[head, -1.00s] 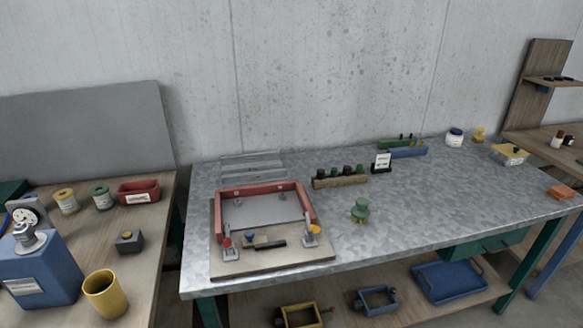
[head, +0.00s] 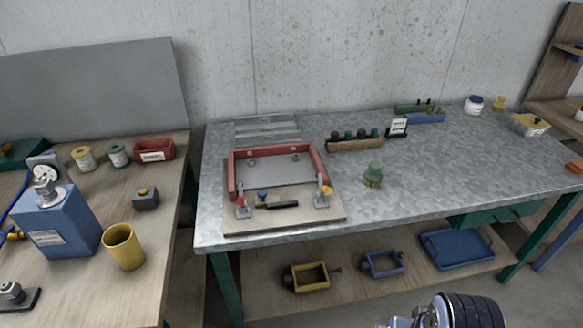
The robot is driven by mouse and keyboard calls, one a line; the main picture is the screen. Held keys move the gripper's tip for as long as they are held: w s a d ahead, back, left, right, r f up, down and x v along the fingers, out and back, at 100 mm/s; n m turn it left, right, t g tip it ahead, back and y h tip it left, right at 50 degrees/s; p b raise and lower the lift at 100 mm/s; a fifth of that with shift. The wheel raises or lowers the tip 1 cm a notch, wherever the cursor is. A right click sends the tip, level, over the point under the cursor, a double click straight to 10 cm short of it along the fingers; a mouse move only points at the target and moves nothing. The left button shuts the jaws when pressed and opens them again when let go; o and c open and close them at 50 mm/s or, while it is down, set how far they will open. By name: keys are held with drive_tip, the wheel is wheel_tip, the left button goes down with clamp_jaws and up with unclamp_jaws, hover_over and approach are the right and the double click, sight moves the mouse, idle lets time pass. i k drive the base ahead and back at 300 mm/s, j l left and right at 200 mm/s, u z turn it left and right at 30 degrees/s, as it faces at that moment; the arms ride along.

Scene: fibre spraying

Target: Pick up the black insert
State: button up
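A wooden rack (head: 352,146) stands toward the back middle of the metal table and holds several small dark and green pieces. The black pieces, such as this dark insert (head: 335,135), stand upright in it. I cannot tell for certain which piece is the black insert. A black bar-like handle (head: 283,205) lies at the front of the red-framed fixture. Part of my arm shows at the bottom right edge, but my gripper's fingers are not in view.
The red-framed fixture (head: 232,173) sits on a board at the table's left. A green knobbed piece (head: 373,175) stands alone mid-table, beside a small sign (head: 397,127) further back. The metal table's right half is largely clear. Yellow (head: 310,277) and blue trays sit on the lower shelf.

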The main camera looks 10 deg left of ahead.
sight(334, 135)
drive_tip(key=i+l+z, duration=0.2)
drive_tip(key=i, duration=1.15)
drive_tip(key=j, duration=0.1)
